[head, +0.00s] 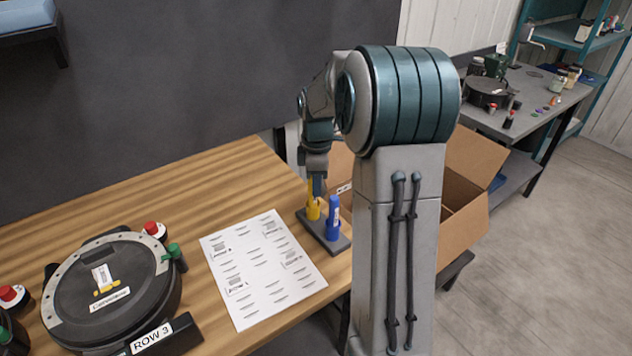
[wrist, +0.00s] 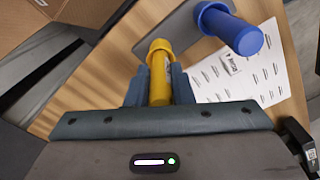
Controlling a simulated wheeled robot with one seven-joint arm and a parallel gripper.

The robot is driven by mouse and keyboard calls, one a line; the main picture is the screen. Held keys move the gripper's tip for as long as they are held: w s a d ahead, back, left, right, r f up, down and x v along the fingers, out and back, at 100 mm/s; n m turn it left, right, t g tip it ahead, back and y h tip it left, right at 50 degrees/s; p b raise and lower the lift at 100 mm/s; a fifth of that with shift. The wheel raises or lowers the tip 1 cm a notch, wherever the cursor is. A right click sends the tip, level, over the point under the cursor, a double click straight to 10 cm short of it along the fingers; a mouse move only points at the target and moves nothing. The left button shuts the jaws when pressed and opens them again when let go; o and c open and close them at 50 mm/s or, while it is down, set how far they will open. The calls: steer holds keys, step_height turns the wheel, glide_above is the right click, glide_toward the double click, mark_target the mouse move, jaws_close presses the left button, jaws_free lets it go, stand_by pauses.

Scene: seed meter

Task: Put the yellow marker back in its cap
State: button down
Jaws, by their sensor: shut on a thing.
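My gripper (wrist: 160,88) is shut on the yellow marker (wrist: 160,75), with a finger on each side of its barrel in the wrist view. The marker's far end meets a wider yellow cap (wrist: 160,47) over the dark grey stand. In the head view the yellow cap (head: 313,210) stands on the stand (head: 336,244), with the marker above it under my gripper (head: 317,186). How deep the marker sits in the cap cannot be told. The blue marker (head: 333,219) stands upright in the same stand, beside the yellow one; it also shows in the wrist view (wrist: 232,30).
A printed sheet (head: 262,268) lies left of the stand on the wooden table (head: 190,190). A round black seed meter (head: 110,285) with small red- and green-capped bottles is at the lower left. An open cardboard box (head: 468,190) stands right, behind my arm.

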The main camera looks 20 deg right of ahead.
steer(key=shift+f, duration=0.35)
stand_by(0.3)
steer(key=c, duration=1.2)
jaws_free()
steer(key=shift+r, duration=0.1)
step_height(320, 180, up, 14)
steer(key=shift+s+f, duration=0.15)
steer(key=s+a+f+m+t, duration=0.1)
steer(key=s+a+f+m, duration=0.1)
steer(key=s+a+m, duration=0.2)
steer(key=s+a+f+m+t, duration=0.1)
steer(key=s+a+f+m, duration=0.2)
steer(key=s, duration=0.8)
steer(key=s+a+f+m+t, duration=0.1)
steer(key=s+a+f+m, duration=0.2)
steer(key=s+a+m, duration=0.2)
steer(key=shift+s+m, duration=0.6)
steer(key=shift+s, duration=1)
